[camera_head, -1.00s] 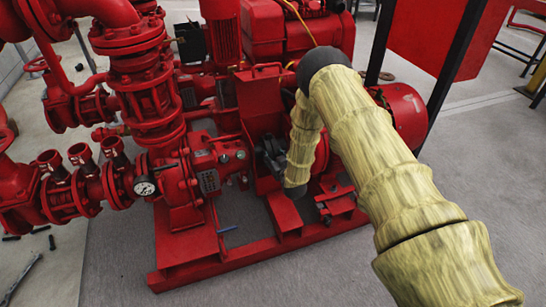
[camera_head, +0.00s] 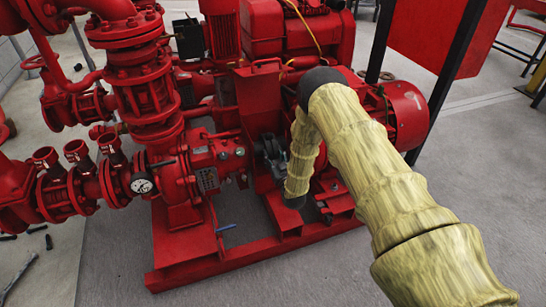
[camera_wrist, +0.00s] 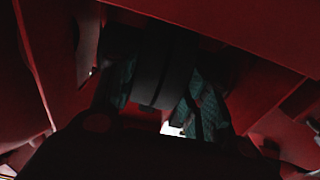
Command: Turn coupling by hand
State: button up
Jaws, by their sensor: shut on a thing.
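The coupling (camera_wrist: 165,72) shows in the wrist view as a dark, ridged round part, in deep shadow between red walls. My gripper (camera_wrist: 160,100) has one finger on each side of it, with dark greenish patterned pads, and is shut on it. In the head view my gripper (camera_head: 272,158) is a dark shape at the shaft gap between the red pump (camera_head: 190,170) and the red motor (camera_head: 400,110). My arm in its yellowish sleeve covers part of the gripper and the motor side. The coupling itself is mostly hidden in the head view.
A raised red guard (camera_head: 265,95) stands just behind my gripper. The red base frame (camera_head: 230,258) runs below. A pressure gauge (camera_head: 142,184) and red pipework fill the left. A red panel on black posts (camera_head: 430,30) stands at right. Grey floor in front is clear.

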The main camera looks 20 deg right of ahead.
jog(key=shift+w, duration=0.15)
jog(key=o, duration=1)
jog(key=s, duration=1.2)
jog(key=shift+d+f, duration=0.2)
jog(key=shift+f, duration=0.1)
